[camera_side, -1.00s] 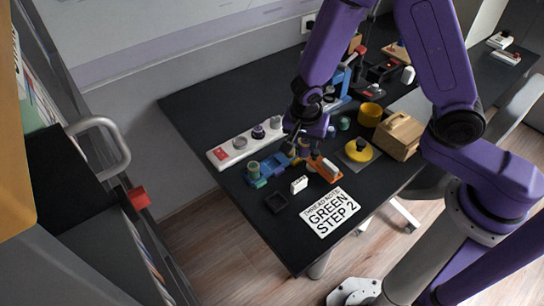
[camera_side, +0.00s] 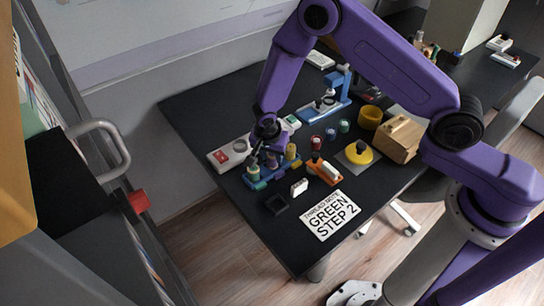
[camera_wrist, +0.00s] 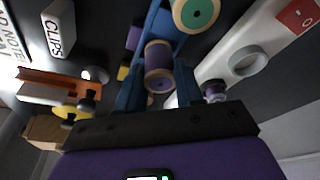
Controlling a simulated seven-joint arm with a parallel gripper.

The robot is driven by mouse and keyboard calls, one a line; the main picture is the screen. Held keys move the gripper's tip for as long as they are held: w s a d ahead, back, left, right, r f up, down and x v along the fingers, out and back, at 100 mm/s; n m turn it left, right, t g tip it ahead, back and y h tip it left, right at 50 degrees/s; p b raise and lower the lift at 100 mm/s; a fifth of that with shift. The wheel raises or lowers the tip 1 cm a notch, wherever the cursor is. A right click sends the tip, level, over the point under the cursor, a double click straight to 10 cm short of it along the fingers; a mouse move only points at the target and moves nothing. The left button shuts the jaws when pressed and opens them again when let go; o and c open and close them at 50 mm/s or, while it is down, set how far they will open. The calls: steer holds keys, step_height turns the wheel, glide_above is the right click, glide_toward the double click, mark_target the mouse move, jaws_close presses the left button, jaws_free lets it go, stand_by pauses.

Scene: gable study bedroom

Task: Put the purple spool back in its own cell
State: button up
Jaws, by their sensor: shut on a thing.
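The purple spool (camera_wrist: 158,58), with pale wooden ends, is between my gripper's fingers in the wrist view. My gripper (camera_wrist: 158,85) is shut on it. In the side view my gripper (camera_side: 268,146) is low over the blue spool rack (camera_side: 260,183), between a green spool (camera_side: 253,170) at the left end and a yellow spool (camera_side: 291,151) at the right. The green spool (camera_wrist: 195,12) also shows in the wrist view, beyond the purple one. A purple patch (camera_wrist: 134,38) and a yellow patch (camera_wrist: 122,72) mark the rack's edge. I cannot tell whether the purple spool touches the rack.
A white strip with round holders (camera_side: 232,156) lies behind the rack. A white clips box (camera_side: 299,187), an orange block (camera_side: 325,170) and a black square tray (camera_side: 277,204) are in front.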

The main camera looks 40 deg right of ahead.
steer(key=shift+f, duration=0.65)
steer(key=shift+f, duration=0.1)
steer(key=o, duration=1)
steer(key=v, duration=1.3)
steer(key=s+d+r+n+y, duration=0.1)
steer(key=s+d+r+n, duration=0.3)
steer(key=s+r+n, duration=0.6)
steer(key=s+d+r+n, duration=0.1)
steer(key=s+d+n, duration=0.2)
steer(key=s, duration=0.3)
steer(key=s+d+r+n+g+y, duration=0.1)
steer(key=s+d+r+n, duration=0.1)
steer(key=s+n, duration=0.4)
steer(key=s+d+r+n+y, duration=0.1)
steer(key=s+d+n, duration=0.3)
steer(key=s, duration=0.4)
steer(key=shift+r+n+g, duration=0.3)
steer(key=shift+n, duration=0.1)
